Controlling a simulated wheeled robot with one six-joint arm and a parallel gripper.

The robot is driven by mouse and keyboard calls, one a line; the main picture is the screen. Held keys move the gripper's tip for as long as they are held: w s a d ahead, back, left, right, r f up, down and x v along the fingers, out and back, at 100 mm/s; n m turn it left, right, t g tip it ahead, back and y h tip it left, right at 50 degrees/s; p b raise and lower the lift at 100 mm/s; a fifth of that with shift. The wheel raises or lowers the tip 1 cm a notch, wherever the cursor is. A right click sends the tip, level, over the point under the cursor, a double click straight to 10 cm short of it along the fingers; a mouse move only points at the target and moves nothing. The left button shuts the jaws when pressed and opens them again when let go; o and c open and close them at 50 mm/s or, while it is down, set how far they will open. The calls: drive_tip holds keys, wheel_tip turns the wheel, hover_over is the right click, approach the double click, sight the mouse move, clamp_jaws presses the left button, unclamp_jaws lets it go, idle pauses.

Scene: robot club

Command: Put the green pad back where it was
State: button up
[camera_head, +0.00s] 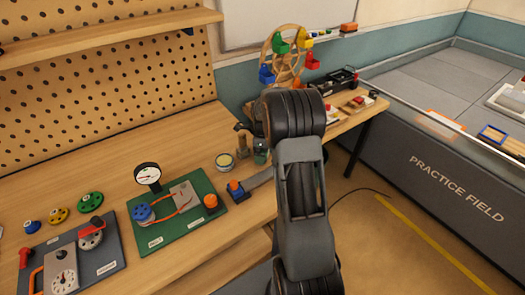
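A flat green board (188,232) lies on the wooden workbench, left of my arm. It carries a round dial gauge (148,175), a blue round knob (143,213), a grey plate (184,195) with an orange band, and orange parts. A green wheel-like disc (90,202) lies farther left on the bench. I cannot tell for certain which green thing is the pad; no separate plain green pad stands out. My arm rises through the middle of the view and hides part of the bench. I cannot make out my gripper's fingers.
A dark board (105,262) with a dial lies at the front left. A yellow-topped tin (224,161) and a dark jar (261,152) stand behind the green board. A wheel with coloured buckets (283,55) stands at the back. The practice field wall (430,170) is right.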

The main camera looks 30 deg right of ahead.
wheel_tip(320, 180, up, 12)
drive_tip(key=s+a+r+n+t, duration=0.2)
drive_tip(key=s+a+r+n, duration=0.3)
drive_tip(key=s+a+n, duration=0.6)
drive_tip(key=s+a+f+n+t, duration=0.1)
drive_tip(key=s+a+f+n, duration=0.1)
drive_tip(key=s+a+n, duration=0.4)
drive_tip(key=s+n, duration=0.4)
drive_tip(key=n, duration=0.5)
drive_tip(key=shift+f+t, duration=0.15)
drive_tip(key=shift+t, duration=0.25)
drive_tip(key=shift+d, duration=0.15)
